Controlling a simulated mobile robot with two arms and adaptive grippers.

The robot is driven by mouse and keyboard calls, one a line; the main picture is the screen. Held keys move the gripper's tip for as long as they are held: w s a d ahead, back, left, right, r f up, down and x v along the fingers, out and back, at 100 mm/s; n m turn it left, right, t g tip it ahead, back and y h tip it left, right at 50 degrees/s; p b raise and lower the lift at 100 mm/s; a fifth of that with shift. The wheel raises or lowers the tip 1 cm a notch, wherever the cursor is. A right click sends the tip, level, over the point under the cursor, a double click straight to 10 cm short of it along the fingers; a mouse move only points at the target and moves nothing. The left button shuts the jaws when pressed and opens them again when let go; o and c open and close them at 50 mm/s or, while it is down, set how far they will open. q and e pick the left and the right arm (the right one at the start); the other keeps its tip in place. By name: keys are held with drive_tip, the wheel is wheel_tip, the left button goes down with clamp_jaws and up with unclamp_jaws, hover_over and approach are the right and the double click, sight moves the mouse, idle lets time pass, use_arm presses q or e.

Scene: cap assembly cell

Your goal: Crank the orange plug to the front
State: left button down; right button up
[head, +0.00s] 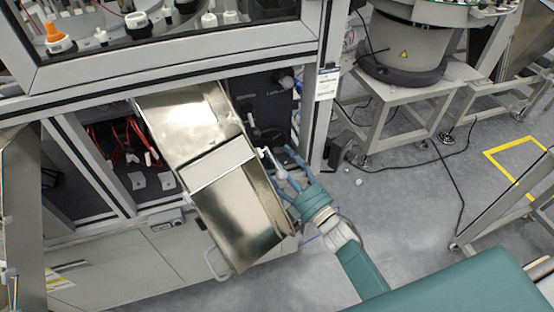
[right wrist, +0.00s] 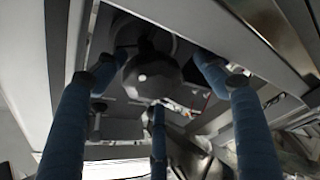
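The orange plug (head: 53,33) stands upright on a white and dark round holder behind the machine frame, at the upper left of the head view. My right gripper (head: 281,165) is beside the right edge of the metal chute, well below and right of the plug. Its blue fingers are spread around a small pale handle-like part (head: 266,153); I cannot tell whether they touch it. In the right wrist view the fingers (right wrist: 155,85) are apart, with a dark rounded part (right wrist: 150,75) beyond them. My left gripper is not in view.
A shiny metal chute (head: 235,205) slopes out of the machine. A grey frame post (head: 312,100) stands right of it. A bowl feeder (head: 405,45) on a grey stand is at the upper right.

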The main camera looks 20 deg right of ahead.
drive_tip(key=shift+d, duration=0.25)
drive_tip(key=shift+s+d, duration=0.1)
drive_tip(key=shift+s, duration=0.05)
drive_tip(key=v, duration=1.1)
drive_tip(key=shift+s, duration=0.3)
drive_tip(key=shift+f, duration=0.1)
drive_tip(key=s+d+f+m+g+h, duration=0.1)
drive_tip(key=s+f+m+g+h, duration=0.3)
drive_tip(key=f, duration=1.2)
drive_tip(key=s+d+f+m+g+h, duration=0.2)
drive_tip(key=s+f+m+g, duration=0.3)
drive_tip(key=f, duration=1.1)
drive_tip(key=s+f+m+g, duration=0.1)
drive_tip(key=s+f+g, duration=0.2)
drive_tip(key=s, duration=0.7)
drive_tip(key=s+f+m+g+h, duration=0.1)
drive_tip(key=s+f+m+g, duration=0.1)
drive_tip(key=s+f, duration=0.6)
drive_tip(key=s+f+m+g, duration=0.1)
drive_tip(key=s+f+g, duration=0.3)
drive_tip(key=s, duration=0.8)
wheel_tip(320, 180, down, 3)
drive_tip(key=shift+s+a+r+m, duration=0.2)
drive_tip(key=shift+r+m, duration=0.05)
drive_tip(key=shift+m, duration=0.05)
